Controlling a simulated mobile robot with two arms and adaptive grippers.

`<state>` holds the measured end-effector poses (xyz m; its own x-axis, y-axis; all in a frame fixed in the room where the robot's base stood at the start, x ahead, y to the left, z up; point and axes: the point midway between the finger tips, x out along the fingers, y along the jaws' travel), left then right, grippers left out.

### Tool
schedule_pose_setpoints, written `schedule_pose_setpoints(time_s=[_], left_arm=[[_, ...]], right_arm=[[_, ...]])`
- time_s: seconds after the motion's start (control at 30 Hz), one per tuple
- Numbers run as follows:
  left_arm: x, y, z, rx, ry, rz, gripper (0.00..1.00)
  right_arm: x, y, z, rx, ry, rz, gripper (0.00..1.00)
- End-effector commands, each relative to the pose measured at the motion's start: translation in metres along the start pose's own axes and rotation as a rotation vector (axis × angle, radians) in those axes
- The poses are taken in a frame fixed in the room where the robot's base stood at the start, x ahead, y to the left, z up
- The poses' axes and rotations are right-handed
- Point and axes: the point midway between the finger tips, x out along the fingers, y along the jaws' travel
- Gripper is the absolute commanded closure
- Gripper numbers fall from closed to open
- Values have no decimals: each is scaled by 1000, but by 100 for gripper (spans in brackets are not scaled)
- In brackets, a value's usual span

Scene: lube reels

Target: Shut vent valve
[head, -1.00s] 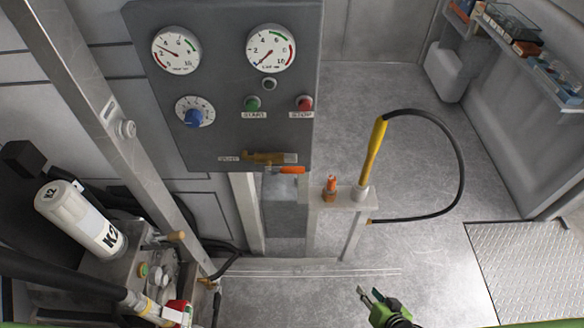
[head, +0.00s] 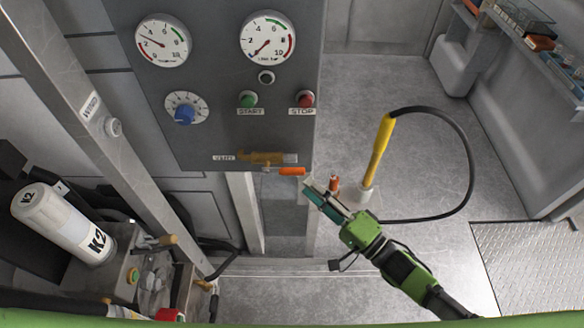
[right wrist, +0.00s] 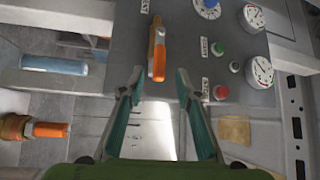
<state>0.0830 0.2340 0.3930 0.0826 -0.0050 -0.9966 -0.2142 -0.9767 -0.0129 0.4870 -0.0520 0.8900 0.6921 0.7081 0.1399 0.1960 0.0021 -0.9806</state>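The vent valve (head: 262,158) is a brass body at the bottom of the grey control panel, beside a "VENT" label. Its orange lever handle (head: 291,171) points right in the head view, in line with the body. The valve also shows in the right wrist view, with the orange handle (right wrist: 157,60) just beyond the fingertips. My right gripper (head: 308,188) is just below and right of the handle, apart from it. In the right wrist view its two fingers (right wrist: 160,73) are spread with nothing between them. My left gripper is not seen in the head view.
The panel (head: 215,135) carries two gauges, a blue knob (head: 185,113), a green start button (head: 248,99) and a red stop button (head: 304,98). An orange-topped fitting (head: 334,184) and a yellow hose handle (head: 380,150) stand close to my right gripper. A white K2 cylinder (head: 65,222) is at left.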

Motion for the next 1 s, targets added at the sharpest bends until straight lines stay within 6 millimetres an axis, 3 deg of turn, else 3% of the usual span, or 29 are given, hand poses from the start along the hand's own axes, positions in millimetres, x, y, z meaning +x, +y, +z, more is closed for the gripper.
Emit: schedule_pose_setpoints(time_s=[0.1, 0.3, 0.5, 0.8, 0.9, 0.93, 1.0], left_arm=[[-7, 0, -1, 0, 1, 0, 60], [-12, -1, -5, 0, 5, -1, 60], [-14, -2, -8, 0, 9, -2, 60], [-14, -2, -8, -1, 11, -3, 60], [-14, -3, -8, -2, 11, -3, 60], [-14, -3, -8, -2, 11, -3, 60], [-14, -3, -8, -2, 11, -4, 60]], right_arm=[[28, -3, -1, -1, 1, -2, 69], [60, -1, -1, 0, 2, 0, 69], [74, 0, -1, -1, 1, 2, 69], [76, 1, 0, -1, 1, 3, 69], [76, 1, 0, -1, 1, 2, 95], [76, 1, 0, -1, 1, 2, 100], [76, 1, 0, -1, 1, 2, 100]])
